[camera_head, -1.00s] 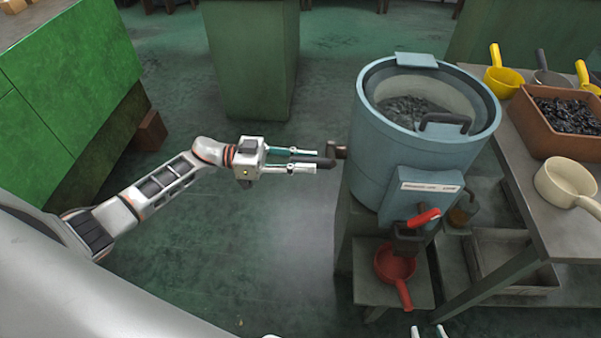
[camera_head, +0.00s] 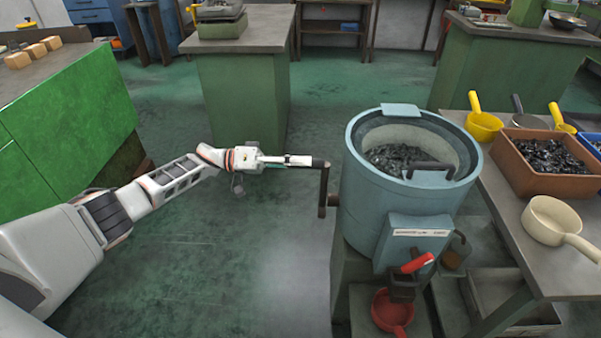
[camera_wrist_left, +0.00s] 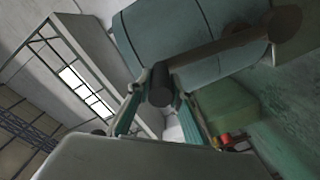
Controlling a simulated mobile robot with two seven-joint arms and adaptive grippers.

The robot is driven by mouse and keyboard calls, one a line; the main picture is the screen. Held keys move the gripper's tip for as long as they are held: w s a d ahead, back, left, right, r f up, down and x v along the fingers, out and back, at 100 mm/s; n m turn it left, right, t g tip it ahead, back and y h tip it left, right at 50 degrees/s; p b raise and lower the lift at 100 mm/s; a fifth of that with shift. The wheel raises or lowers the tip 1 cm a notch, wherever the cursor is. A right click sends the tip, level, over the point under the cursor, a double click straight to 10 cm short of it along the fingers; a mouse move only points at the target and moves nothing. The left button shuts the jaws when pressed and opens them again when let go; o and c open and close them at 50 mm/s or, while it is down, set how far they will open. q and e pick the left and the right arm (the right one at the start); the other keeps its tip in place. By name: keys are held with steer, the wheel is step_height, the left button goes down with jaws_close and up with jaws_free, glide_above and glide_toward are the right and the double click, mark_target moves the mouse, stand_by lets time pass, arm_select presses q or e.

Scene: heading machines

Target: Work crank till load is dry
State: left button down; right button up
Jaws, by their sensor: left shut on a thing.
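A blue drum machine (camera_head: 376,205) stands right of centre, its open top holding a dark load of small metal parts (camera_head: 398,157). A crank (camera_head: 323,188) sits on its left side, with its arm upright and the dark handle at the top. My left gripper (camera_head: 312,161) is shut on the crank handle. In the left wrist view the handle (camera_wrist_left: 160,86) lies between the two fingers, and the crank arm (camera_wrist_left: 215,48) runs from it to the upper right. My right gripper is not in view. Whether the load is wet or dry I cannot tell.
A red scoop (camera_head: 391,311) sits below the red-handled spout (camera_head: 412,268). The bench at right carries a brown bin of dark parts (camera_head: 545,153), a cream ladle (camera_head: 552,222) and yellow scoops (camera_head: 482,122). A green cabinet (camera_head: 70,125) stands left. Open floor lies between.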

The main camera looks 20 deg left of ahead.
arm_select(q)
steer(key=shift+w+a+n, duration=0.15)
steer(key=shift+w+n, duration=0.35)
steer(key=shift+w, duration=0.1)
steer(key=c, duration=1.8)
jaws_free()
steer(key=shift+a, duration=0.1)
steer(key=v, duration=1.1)
steer(key=shift+s+a+r, duration=0.1)
steer(key=shift+s+a, duration=0.05)
steer(key=shift+a, duration=0.2)
